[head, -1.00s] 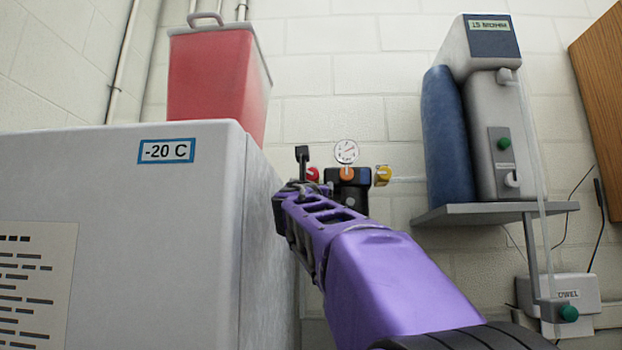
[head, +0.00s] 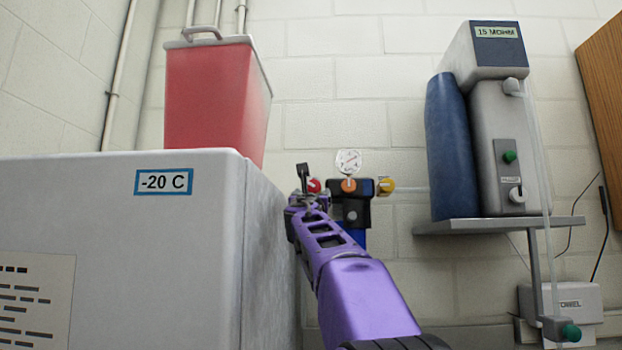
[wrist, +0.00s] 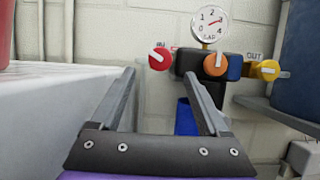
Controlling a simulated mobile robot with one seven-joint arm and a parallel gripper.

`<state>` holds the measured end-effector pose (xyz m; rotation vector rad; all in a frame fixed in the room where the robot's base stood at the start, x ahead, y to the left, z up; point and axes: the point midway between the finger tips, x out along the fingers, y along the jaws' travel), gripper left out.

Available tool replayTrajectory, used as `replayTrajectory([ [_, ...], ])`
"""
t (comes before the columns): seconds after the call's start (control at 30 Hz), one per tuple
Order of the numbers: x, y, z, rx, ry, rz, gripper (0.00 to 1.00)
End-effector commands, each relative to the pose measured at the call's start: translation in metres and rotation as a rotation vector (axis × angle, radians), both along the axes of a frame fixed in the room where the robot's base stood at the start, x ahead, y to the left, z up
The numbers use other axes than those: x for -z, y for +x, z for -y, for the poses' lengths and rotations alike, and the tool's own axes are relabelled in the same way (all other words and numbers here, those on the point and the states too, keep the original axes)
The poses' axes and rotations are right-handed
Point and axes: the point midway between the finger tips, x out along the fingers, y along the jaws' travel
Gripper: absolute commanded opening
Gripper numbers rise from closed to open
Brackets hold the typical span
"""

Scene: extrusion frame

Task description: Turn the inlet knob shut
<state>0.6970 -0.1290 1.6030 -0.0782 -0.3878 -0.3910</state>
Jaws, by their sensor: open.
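The inlet knob is red with a white pointer bar (wrist: 158,58) and sits on the left end of a dark wall-mounted regulator (wrist: 190,62), beside a small label partly legible as "IN". The white bar looks tilted. In the head view the red knob (head: 314,185) shows just right of my fingers. My gripper (wrist: 158,75) is open and empty. Its two fingers point toward the wall, with the red knob seen between and just above the tips. The knob appears apart from both fingers; the exact distance is hard to tell.
An orange knob (wrist: 216,64), a yellow knob (wrist: 265,70) by "OUT" and a round gauge (wrist: 210,24) are close by. The -20 C freezer (head: 120,240) stands left, bearing a red container (head: 212,100). A shelf (head: 500,224) with a water unit is at right.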

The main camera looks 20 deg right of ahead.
Motion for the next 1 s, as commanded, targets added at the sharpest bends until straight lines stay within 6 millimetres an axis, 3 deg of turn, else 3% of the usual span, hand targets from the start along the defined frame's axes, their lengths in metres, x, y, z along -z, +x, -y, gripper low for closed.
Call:
replayTrajectory([
  [0.07,-0.011,0.012,0.005,0.001,0.001,-0.001,0.78],
  [0.37,-0.021,0.041,0.017,0.0,0.001,-0.001,0.78],
  [0.83,-0.021,0.048,0.02,0.0,0.0,0.0,0.78],
  [0.87,-0.021,0.048,0.02,0.0,0.0,0.0,0.77],
  [1.0,-0.021,0.048,0.02,0.0,0.0,0.0,0.51],
])
